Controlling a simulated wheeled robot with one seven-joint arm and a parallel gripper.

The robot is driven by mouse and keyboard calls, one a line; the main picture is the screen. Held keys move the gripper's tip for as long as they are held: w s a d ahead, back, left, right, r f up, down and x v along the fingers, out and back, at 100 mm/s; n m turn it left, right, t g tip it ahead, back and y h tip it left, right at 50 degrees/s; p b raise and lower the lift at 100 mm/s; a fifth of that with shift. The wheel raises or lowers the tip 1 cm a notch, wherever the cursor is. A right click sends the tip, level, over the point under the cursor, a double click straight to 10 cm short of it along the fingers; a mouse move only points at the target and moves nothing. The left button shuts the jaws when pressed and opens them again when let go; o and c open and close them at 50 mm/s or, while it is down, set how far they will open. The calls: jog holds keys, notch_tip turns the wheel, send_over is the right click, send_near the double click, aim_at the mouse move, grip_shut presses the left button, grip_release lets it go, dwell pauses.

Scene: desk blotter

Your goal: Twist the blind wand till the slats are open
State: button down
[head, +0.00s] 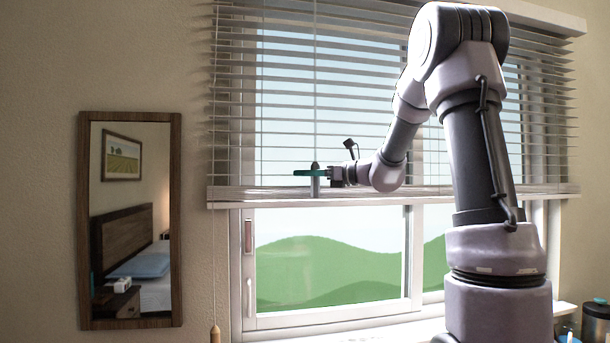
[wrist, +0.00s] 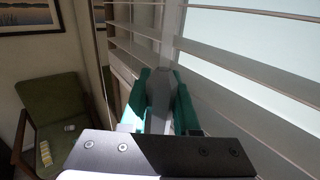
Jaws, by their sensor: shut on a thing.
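The blind (head: 300,97) hangs partly lowered over the window, its bottom rail (head: 250,192) about halfway down. Its slats show as thin, near-level strips with sky visible between them in the head view. The blind wand (head: 315,184) is grey and upright in front of the lower slats; its upper length is hard to make out. My gripper (head: 312,173) is shut on the wand just above the bottom rail. In the wrist view, the teal fingers of my gripper (wrist: 162,100) stand on both sides of the grey, faceted wand (wrist: 159,98).
A pull cord with a wooden tassel (head: 214,333) hangs left of the window. A framed mirror (head: 174,220) is on the wall further left. A green chair (wrist: 50,110) shows in the wrist view. A dark container (head: 596,322) stands at the right of the sill.

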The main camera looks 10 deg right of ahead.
jog(key=shift+w+d+m+t+h, duration=0.1)
jog(key=shift+m+t+h, duration=0.3)
jog(key=shift+t, duration=0.1)
jog(key=c, duration=0.7)
grip_release()
jog(key=shift+o, duration=0.2)
jog(key=shift+n+g+y, duration=0.3)
jog(key=shift+g, duration=0.1)
